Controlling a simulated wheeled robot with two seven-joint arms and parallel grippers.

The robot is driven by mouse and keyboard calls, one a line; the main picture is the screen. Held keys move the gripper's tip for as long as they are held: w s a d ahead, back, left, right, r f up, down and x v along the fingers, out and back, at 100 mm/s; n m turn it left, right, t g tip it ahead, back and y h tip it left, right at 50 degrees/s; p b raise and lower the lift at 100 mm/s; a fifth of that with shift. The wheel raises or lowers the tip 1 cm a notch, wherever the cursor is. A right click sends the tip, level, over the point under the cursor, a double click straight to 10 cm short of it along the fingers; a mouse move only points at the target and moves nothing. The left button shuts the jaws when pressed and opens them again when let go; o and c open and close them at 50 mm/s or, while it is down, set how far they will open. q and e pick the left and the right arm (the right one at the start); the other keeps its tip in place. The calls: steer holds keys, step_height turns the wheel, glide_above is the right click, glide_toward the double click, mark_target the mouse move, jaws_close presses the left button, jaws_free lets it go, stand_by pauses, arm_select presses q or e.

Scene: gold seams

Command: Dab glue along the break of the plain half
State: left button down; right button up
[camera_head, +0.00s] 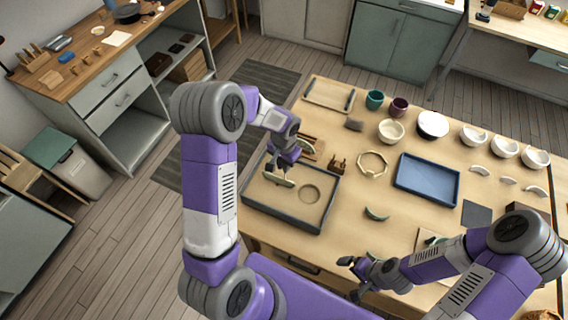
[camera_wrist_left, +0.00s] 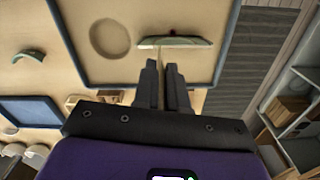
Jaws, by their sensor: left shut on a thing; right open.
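A dark-rimmed tray of sand (camera_head: 276,217) lies at the left of the table, with a round hollow (camera_head: 310,193) pressed in it. A pale half piece with a greenish edge (camera_wrist_left: 175,42) stands in the sand; it also shows in the head view (camera_head: 278,180). A dark green curved piece (camera_head: 376,214) lies on the table to the right of the tray. My left gripper (camera_head: 288,160) is above the tray, shut on a thin pale stick (camera_wrist_left: 160,62), whose tip appears close to the half; contact is unclear. My right gripper (camera_head: 353,276) is open and empty near the table's front edge.
A blue tray (camera_head: 427,180), a pale octagonal ring (camera_head: 372,163) and a dark square mat (camera_head: 476,214) lie right of the sand tray. Small wooden holders (camera_head: 338,165) sit at the sand tray's far edge.

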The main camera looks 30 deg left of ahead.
arm_select(q)
steer(key=shift+r, duration=0.1)
stand_by(0.7)
steer(key=shift+a, duration=0.15)
steer(key=shift+a+r, duration=0.15)
steer(key=shift+a, duration=0.95)
steer(key=shift+f+b, duration=0.3)
steer(key=shift+f, duration=0.1)
stand_by(0.5)
steer(key=shift+r, duration=0.25)
steer(key=shift+a, duration=0.1)
steer(key=shift+s+a+r+p, duration=0.15)
steer(key=shift+a+p, duration=0.15)
steer(key=shift+a, duration=0.8)
